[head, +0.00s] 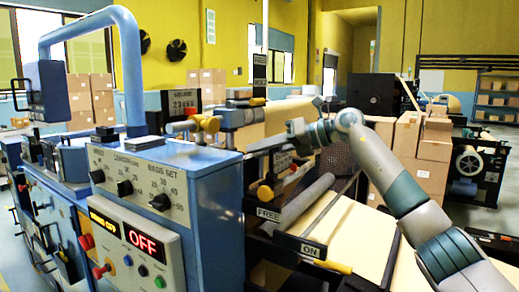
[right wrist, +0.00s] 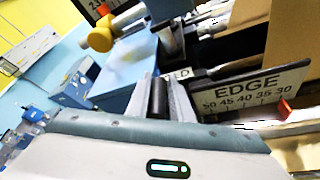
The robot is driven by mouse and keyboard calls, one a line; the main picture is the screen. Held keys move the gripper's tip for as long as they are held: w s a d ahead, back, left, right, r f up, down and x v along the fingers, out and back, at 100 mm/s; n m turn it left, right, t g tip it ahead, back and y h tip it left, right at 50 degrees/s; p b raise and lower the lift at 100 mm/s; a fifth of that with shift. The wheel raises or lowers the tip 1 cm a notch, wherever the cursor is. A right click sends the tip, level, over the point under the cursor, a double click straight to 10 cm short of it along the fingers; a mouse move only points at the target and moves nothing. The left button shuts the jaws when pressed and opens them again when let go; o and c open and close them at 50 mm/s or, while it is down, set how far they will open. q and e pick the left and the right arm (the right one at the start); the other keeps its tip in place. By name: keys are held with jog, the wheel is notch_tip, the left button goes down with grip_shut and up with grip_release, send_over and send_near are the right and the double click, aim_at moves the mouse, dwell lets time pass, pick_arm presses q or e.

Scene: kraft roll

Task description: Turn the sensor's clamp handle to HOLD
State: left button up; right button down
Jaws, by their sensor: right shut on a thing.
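My right arm reaches in from the lower right in the head view, and its gripper (head: 294,131) is at the far side of the blue machine, above the rollers. In the right wrist view the two fingers (right wrist: 159,97) are shut on a dark upright bar, which looks like the sensor's clamp handle (right wrist: 158,100). Just behind it is a label ending in "LD" (right wrist: 183,73), partly hidden by the finger. A white EDGE scale plate (right wrist: 250,92) with a red pointer (right wrist: 286,106) is to the right. The handle is hard to make out in the head view. My left gripper is not in view.
The blue machine's control panel (head: 140,190) with a lit OFF display stands at the left front. A FREE label (head: 268,213), an ON label (head: 310,250) and a yellow handle (head: 332,266) lie below my arm. Cardboard boxes (head: 425,145) stand behind it. A yellow knob (right wrist: 101,36) is near my gripper.

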jog(key=shift+f, duration=0.25)
jog(key=c, duration=1.7)
grip_release()
jog(key=shift+r, duration=0.1)
jog(key=shift+r, duration=0.1)
jog(key=shift+b+v, duration=0.45)
jog(key=shift+v, duration=0.35)
jog(key=b+v, duration=0.5)
jog(key=v, duration=1)
jog(key=shift+d, duration=0.4)
jog(key=shift+s, duration=0.1)
